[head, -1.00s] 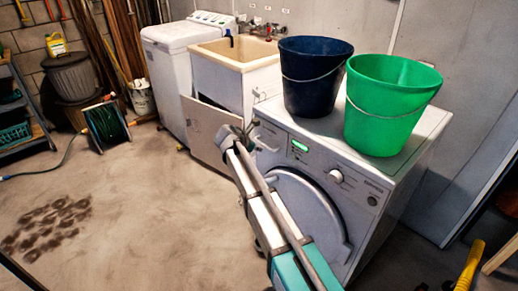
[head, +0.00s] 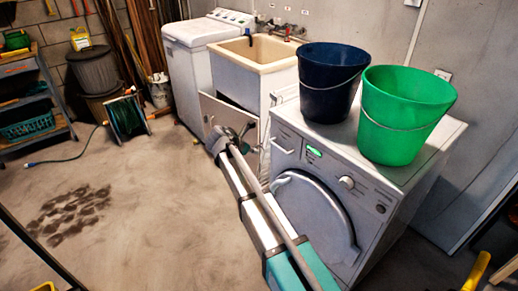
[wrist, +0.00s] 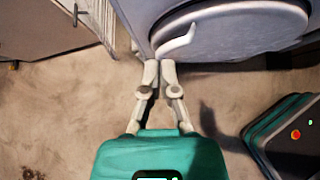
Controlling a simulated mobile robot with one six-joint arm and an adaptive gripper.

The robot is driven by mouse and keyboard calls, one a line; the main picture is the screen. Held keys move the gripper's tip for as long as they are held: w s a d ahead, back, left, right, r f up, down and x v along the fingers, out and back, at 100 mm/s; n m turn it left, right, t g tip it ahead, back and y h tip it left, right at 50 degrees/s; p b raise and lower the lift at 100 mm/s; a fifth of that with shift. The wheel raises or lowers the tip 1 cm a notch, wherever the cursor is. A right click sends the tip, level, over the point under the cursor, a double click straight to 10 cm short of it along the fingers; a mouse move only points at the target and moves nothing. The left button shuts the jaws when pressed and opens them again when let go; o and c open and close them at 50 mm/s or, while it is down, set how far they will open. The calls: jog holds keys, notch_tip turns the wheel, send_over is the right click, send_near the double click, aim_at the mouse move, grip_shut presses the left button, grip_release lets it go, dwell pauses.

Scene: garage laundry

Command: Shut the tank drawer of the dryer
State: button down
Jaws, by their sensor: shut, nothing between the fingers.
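The white dryer (head: 325,165) stands at the right, with its round door shut. Its tank drawer (head: 286,141) is at the upper left of the front panel. My gripper (head: 240,138) is to the left of the drawer, in front of the machine, apart from the drawer front. In the wrist view my gripper (wrist: 160,66) is shut and empty, its fingertips by the dryer door (wrist: 235,35). The drawer is not clearly visible there.
A dark blue bucket (head: 328,85) and a green bucket (head: 403,115) stand on the dryer. A sink cabinet (head: 250,75) with an open door (head: 222,117) is left of it. A hose reel (head: 127,116) stands farther left.

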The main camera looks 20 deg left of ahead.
jog(key=shift+s+a+r, duration=0.15)
jog(key=shift+s+r, duration=0.15)
dwell(0.5)
jog(key=s+d+f+m+g+y, duration=0.1)
jog(key=s+d+f+m+g, duration=0.15)
jog(key=d+m, duration=0.75)
jog(key=s+d+f+m+g, duration=0.2)
jog(key=s+d+m+g, duration=0.15)
jog(key=d, duration=1.35)
jog(key=s+d+f+m+g+y, duration=0.2)
jog(key=s+d+m+y, duration=0.3)
jog(key=s+d+m, duration=1.05)
notch_tip(320, 180, up, 19)
jog(key=w+d+p, duration=0.1)
jog(key=p, duration=1.8)
jog(key=shift+w+d+r+p, duration=0.2)
jog(key=shift+w+d+p, duration=0.1)
jog(key=shift+w+p, duration=0.1)
